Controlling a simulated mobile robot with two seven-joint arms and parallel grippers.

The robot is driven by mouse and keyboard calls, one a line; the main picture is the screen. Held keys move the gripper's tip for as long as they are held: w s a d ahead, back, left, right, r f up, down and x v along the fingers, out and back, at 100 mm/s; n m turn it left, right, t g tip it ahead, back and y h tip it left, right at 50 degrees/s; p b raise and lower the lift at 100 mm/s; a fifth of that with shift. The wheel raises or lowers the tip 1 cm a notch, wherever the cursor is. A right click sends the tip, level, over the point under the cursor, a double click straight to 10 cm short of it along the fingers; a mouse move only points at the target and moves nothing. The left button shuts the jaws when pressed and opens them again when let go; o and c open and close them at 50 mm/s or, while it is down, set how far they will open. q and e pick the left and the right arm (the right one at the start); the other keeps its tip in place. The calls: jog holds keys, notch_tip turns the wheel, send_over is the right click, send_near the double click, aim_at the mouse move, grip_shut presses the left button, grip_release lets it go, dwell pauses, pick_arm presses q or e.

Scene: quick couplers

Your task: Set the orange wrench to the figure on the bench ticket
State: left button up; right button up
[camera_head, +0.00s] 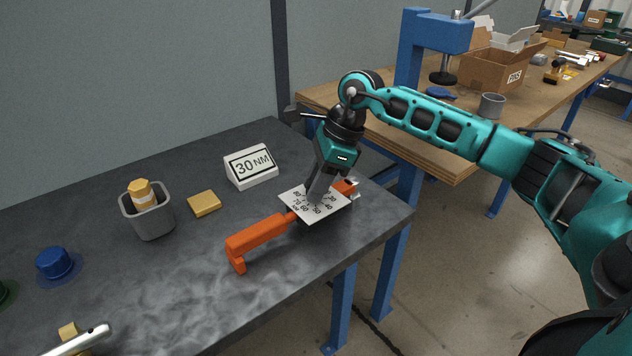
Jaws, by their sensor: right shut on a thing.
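The orange wrench (258,234) lies on the dark bench top, its bent grip end toward the lower left. A white square dial plate (325,209) sits on its middle, with black figures including 80, 70, 60, 50, 40 and 30. The bench ticket (250,166), a white block behind the wrench, reads 30 NM. My right gripper (314,196) points down onto the dial plate, shut on the wrench's setting knob at its centre. The fingers hide the knob and any pointer, so I cannot tell the set figure. My left gripper is not in view.
A grey cup (148,222) holding an orange-and-white piece, a yellow block (204,203) and a blue knob (55,262) stand left on the bench. A silver rod (82,341) shows at lower left. A blue-framed wooden bench (455,135) with boxes stands behind my right arm.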

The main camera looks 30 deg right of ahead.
jog(key=o, duration=1.1)
jog(key=shift+r, duration=0.1)
pick_arm(q)
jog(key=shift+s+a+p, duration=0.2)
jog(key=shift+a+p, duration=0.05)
jog(key=shift+p, duration=0.3)
pick_arm(e)
jog(key=v, duration=1.2)
jog(key=shift+s+d+r, duration=0.15)
jog(key=shift+r, duration=0.2)
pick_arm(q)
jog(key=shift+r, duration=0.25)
